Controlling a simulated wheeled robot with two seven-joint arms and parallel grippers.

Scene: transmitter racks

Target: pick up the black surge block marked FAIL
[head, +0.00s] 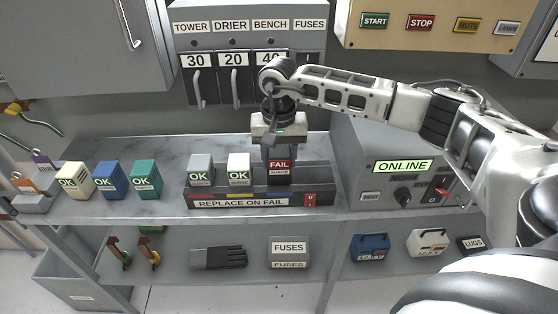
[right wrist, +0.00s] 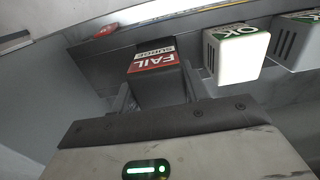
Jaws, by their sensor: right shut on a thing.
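In the right wrist view the surge block (right wrist: 155,62) is between the two fingers (right wrist: 157,95), label toward the camera. The right gripper is shut on it. The block still appears seated in the tray. My left gripper is not in view.
A white OK block (head: 238,170) and a grey OK block (head: 200,171) stand in the tray left of the surge block. Cream, blue and teal OK blocks (head: 146,180) stand farther left. A grey ONLINE unit (head: 375,185) is close on the right. Breaker switches (head: 233,85) are behind.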

